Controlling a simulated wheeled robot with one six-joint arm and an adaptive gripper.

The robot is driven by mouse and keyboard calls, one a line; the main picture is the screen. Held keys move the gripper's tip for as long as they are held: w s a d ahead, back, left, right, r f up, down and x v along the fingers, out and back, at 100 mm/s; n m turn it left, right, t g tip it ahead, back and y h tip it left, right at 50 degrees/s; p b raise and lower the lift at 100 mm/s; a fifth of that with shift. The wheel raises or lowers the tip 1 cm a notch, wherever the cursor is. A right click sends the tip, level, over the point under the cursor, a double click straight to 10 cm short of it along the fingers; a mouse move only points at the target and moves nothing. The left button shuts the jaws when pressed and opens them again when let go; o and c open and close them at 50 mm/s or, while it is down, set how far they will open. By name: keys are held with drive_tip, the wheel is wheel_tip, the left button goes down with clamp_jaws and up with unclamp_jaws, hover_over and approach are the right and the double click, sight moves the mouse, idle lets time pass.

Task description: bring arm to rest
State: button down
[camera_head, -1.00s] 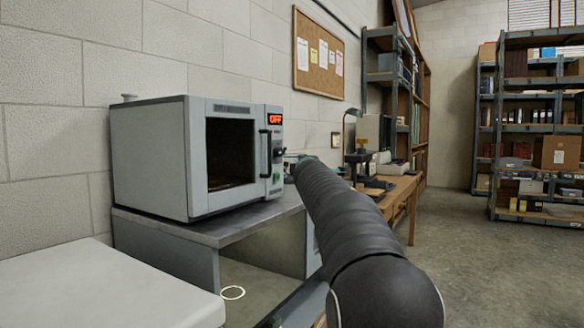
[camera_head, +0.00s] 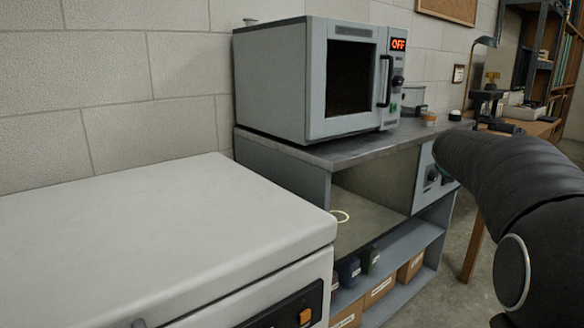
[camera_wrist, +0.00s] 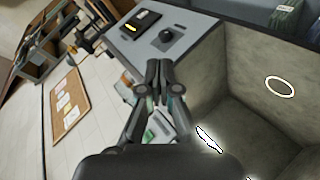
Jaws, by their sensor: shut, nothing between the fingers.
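My arm (camera_head: 515,170) reaches in from the right edge of the head view, and its far end points toward the bench with the oven. My gripper is hidden there behind the arm. In the wrist view my gripper (camera_wrist: 159,78) shows at the middle, its two dark fingers together with nothing held between them. The grey bench front with its knob panel (camera_wrist: 165,38) lies beyond the fingers in that tilted view.
A grey oven (camera_head: 282,85), door shut and display reading OFF, stands on the bench (camera_head: 340,155). A pale ring (camera_head: 341,216) lies in the open bay below. A white chest-like unit (camera_head: 150,240) fills the left foreground. Bare floor shows at right.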

drive_tip(key=s+a+f+m+g+y, duration=0.1)
drive_tip(key=s+a+f+y, duration=0.1)
drive_tip(key=s+a+f, duration=0.3)
drive_tip(key=s+a+f+m+g+y, duration=0.2)
drive_tip(key=s+a+f, duration=0.4)
drive_tip(key=s+a, duration=0.6)
drive_tip(key=s+a+f+m+g+y, duration=0.1)
drive_tip(key=s+a+f, duration=0.4)
drive_tip(key=s, duration=1.6)
drive_tip(key=shift+s+a+f+m+g+y, duration=0.3)
drive_tip(key=shift+a+y, duration=0.6)
drive_tip(key=shift+a, duration=1)
drive_tip(key=shift+w, duration=0.1)
